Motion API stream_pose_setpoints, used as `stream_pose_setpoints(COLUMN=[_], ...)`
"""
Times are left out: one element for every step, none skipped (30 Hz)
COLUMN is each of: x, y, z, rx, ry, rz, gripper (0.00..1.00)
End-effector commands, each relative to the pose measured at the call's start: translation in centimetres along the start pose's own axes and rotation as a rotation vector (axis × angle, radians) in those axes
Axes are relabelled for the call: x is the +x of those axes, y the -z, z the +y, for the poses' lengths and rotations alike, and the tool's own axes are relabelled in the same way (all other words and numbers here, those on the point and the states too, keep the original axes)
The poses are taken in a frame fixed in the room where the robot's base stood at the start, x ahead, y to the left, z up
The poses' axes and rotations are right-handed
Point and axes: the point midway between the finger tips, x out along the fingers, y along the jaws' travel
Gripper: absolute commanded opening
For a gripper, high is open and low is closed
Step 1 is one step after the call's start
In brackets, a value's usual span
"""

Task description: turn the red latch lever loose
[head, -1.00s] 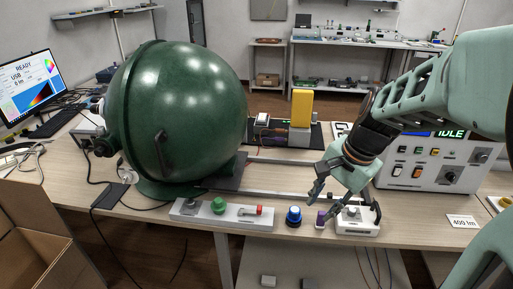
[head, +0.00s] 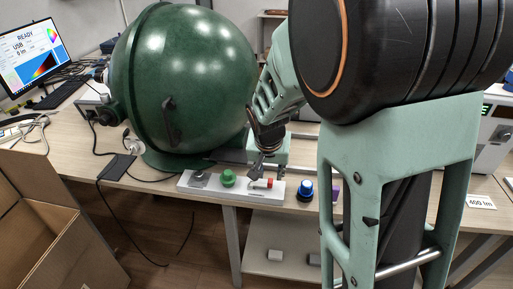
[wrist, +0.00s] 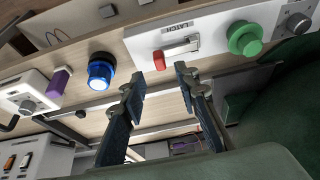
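The red latch lever (head: 269,183) sits on a long white panel (head: 240,191) at the table's front edge. In the wrist view its red end (wrist: 158,60) shows with a pale metal bar, below a LATCH label. My gripper (head: 263,172) is just above the lever in the head view. In the wrist view my gripper (wrist: 157,76) is open, its two fingers apart with nothing between them. The red end appears just beyond the gap between the fingertips, and I see no contact.
A green knob (head: 228,177) stands beside the lever on the panel, and a blue button (head: 305,189) stands past its right end. A purple block (wrist: 59,81) is beyond that. The large green sphere (head: 185,80) rises close behind the panel.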

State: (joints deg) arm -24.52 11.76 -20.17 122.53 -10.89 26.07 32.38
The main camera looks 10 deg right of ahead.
Motion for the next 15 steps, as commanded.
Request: stream_pose_setpoints(x=[1.2,1.6,2.3,2.7,3.1,3.6,3.9,4.2,4.5,4.7,4.9,5.1,5.2,5.2,5.3], y=[-0.1,-0.1,-0.1,-0.1,-0.1,-0.1,-0.1,0.0,0.0,0.0,0.0,0.0,0.0,0.0,0.0], z=[0.1,0.1,0.1,0.1,0.1,0.1,0.1,0.1,0.0,0.0,0.0,0.0,0.0,0.0,0.0], rx=[0.0,0.0,0.001,0.002,0.001,0.001,0.0,0.001,0.001,0.001,0.001,0.001,0.001,0.001,0.001], ry=[-0.003,-0.002,-0.003,-0.003,-0.002,-0.003,-0.002,-0.001,-0.001,-0.001,-0.001,0.0,0.0,0.0,0.001], rz=[-0.004,-0.003,-0.004,-0.003,-0.002,-0.003,-0.003,-0.002,-0.001,-0.001,-0.001,-0.001,-0.001,0.0,0.0], gripper=[0.29,0.29,0.29,0.29,0.29,0.29,0.29,0.29,0.29,0.29,0.29,0.29,0.29,0.29,0.29])
